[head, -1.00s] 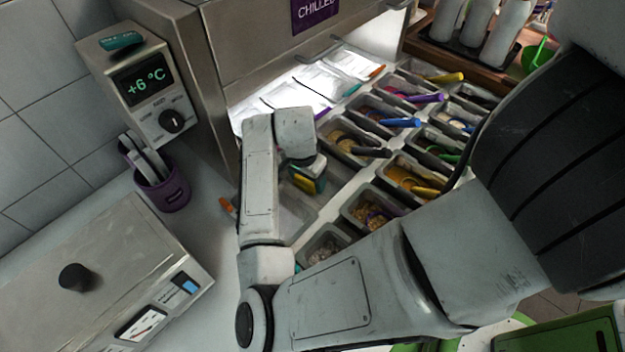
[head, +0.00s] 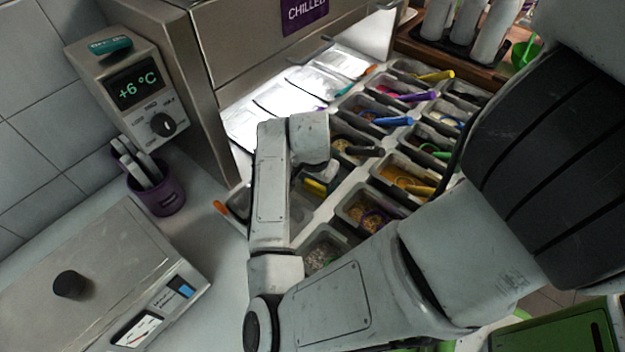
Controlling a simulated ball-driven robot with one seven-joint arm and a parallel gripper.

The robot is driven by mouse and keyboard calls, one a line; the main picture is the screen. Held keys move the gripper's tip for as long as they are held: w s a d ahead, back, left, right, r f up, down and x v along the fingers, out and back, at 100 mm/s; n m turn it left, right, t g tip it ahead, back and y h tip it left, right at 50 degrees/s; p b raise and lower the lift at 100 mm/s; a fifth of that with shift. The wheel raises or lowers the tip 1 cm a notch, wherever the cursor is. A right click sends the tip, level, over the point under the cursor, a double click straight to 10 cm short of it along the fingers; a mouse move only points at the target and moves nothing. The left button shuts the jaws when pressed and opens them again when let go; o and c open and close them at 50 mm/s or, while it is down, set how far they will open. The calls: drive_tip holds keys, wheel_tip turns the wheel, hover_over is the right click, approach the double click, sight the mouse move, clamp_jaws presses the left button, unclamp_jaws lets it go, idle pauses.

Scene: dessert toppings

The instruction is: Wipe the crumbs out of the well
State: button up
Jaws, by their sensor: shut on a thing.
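My gripper (head: 318,172) points down at the left side of the topping rail, below the pale wrist of my arm. It is shut on a small yellow and dark sponge-like block (head: 315,187), of which only a yellow strip shows clearly. The block is low inside a grey-walled well (head: 306,208) near the front left of the rail. My forearm hides the left part of this well. I cannot make out crumbs in it at this size, nor whether the block touches the floor.
Filled wells with coloured spoon handles, such as the blue handle (head: 392,121), lie right and behind. A front well (head: 322,250) holds pale bits. An orange handle (head: 221,208) sticks out at left, near the purple cup (head: 160,190). Silvery pouches (head: 290,92) lie behind.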

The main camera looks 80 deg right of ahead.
drive_tip(key=shift+w+d+p, duration=0.15)
drive_tip(key=shift+w+d, duration=0.15)
drive_tip(key=shift+w, duration=0.3)
drive_tip(key=shift+w+d+p, duration=0.1)
drive_tip(key=shift+w+d, duration=0.2)
drive_tip(key=shift+w, duration=0.3)
drive_tip(key=shift+w+d+p, duration=0.15)
drive_tip(key=shift+w+d, duration=0.15)
drive_tip(key=shift+w, duration=0.3)
drive_tip(key=shift+s+a+r, duration=0.1)
drive_tip(key=shift+s+a, duration=0.2)
drive_tip(key=shift+s, duration=0.3)
drive_tip(key=shift+s+a, duration=0.3)
drive_tip(key=shift+s, duration=0.35)
drive_tip(key=shift+s+a+r, duration=0.1)
drive_tip(key=shift+s+a, duration=0.2)
drive_tip(key=shift+s, duration=0.3)
drive_tip(key=shift+f, duration=0.1)
drive_tip(key=shift+w+f, duration=0.1)
drive_tip(key=shift+w, duration=1)
wheel_tip(320, 180, up, 13)
drive_tip(key=p, duration=1)
